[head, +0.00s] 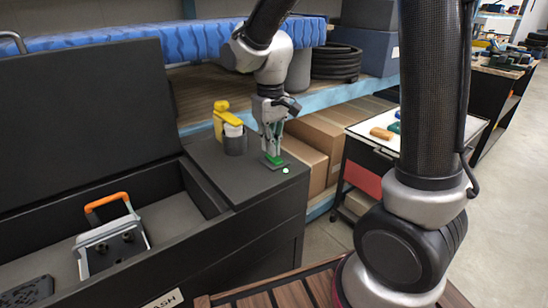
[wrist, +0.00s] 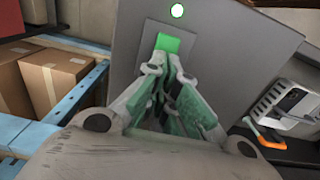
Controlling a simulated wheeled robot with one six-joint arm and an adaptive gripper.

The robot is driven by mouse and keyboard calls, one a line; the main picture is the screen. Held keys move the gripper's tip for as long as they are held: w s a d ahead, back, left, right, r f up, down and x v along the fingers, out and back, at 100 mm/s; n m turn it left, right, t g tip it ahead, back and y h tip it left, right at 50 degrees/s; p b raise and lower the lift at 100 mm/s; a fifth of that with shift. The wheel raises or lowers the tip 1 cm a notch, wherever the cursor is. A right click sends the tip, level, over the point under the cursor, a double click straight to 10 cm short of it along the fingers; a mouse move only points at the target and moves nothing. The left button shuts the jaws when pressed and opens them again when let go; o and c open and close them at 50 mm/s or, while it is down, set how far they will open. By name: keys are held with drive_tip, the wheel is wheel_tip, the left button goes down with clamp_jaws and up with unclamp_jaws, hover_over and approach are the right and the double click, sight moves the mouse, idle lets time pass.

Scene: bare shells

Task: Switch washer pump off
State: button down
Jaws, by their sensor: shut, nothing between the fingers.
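The washer pump switch is a green rocker (head: 277,161) on a small grey plate (wrist: 148,38) on the dark cabinet top. In the wrist view the green rocker (wrist: 167,43) lies just beyond my fingertips. A round lamp (head: 286,170) next to it glows white with a green rim; it also shows in the wrist view (wrist: 177,10). My gripper (head: 272,153) points down over the switch, shut and empty. Its fingers (wrist: 164,68) hide part of the rocker and plate. I cannot tell whether the tips touch the rocker.
A grey cup (head: 235,141) with a yellow-topped bottle (head: 221,116) stands left of my gripper. An open bin (head: 170,207) holds a bracket with an orange handle (head: 106,201). Cardboard boxes (head: 318,137) sit on the shelf behind. A white-topped cart (head: 367,133) stands at right.

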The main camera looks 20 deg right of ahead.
drive_tip(key=shift+f, duration=0.45)
drive_tip(key=shift+r, duration=3.55)
drive_tip(key=shift+s+d+f, duration=0.1)
drive_tip(key=shift+s+f, duration=0.1)
drive_tip(key=shift+f, duration=0.05)
drive_tip(key=s+d+r+m+t, duration=0.1)
drive_tip(key=s+d+r+t, duration=0.1)
drive_tip(key=s+d, duration=0.5)
drive_tip(key=s+d+r+m+t, duration=0.2)
drive_tip(key=s+d+r, duration=0.2)
drive_tip(key=s+d, duration=0.3)
drive_tip(key=s, duration=0.4)
drive_tip(key=shift+s+d+r+m, duration=0.2)
drive_tip(key=shift+s+d+m, duration=0.1)
drive_tip(key=shift+d, duration=0.05)
